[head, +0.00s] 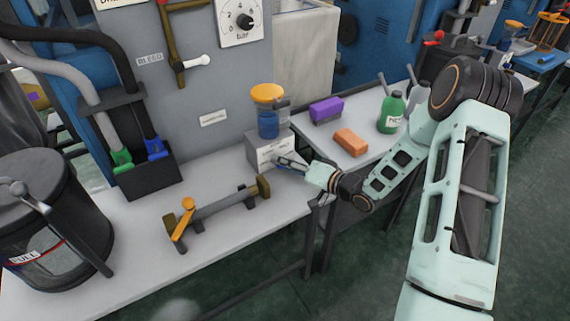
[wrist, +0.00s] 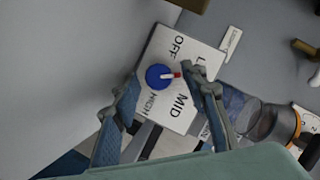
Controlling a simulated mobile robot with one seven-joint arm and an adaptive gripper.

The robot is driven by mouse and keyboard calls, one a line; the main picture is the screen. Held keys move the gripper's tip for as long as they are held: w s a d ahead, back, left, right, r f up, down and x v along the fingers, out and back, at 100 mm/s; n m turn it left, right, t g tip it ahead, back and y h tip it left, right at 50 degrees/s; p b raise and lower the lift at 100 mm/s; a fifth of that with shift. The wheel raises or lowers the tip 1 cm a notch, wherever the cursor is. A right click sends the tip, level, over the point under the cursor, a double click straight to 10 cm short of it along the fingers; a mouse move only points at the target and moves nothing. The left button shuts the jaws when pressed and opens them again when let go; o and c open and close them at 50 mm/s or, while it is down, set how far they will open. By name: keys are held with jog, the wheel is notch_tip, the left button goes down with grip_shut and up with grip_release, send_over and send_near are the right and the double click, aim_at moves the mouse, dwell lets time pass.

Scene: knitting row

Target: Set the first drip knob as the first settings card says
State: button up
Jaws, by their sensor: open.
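In the wrist view a blue round knob (wrist: 158,77) with a white pointer tipped red sits on a white plate (wrist: 165,45) marked OFF, MID, HIGH and a label starting with L. The pointer points right in that view, toward the L label, which a finger partly covers. My gripper (wrist: 162,79) is open, its fingertips on either side of the knob; I cannot tell if they touch it. In the head view my gripper (head: 279,160) is at the grey box (head: 258,150) under the orange-topped jar; the knob is hidden there. I cannot identify the settings card's text.
The orange-topped jar (head: 268,112) stands on the box, close to my gripper. A purple block (head: 326,109), an orange block (head: 350,142) and a green bottle (head: 391,112) are on the right bench. A roller bar (head: 225,203) lies at the front left.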

jog(key=v, duration=1.1)
jog(key=shift+s+d+r, duration=0.1)
jog(key=shift+s+d, duration=0.05)
jog(key=shift+d, duration=0.15)
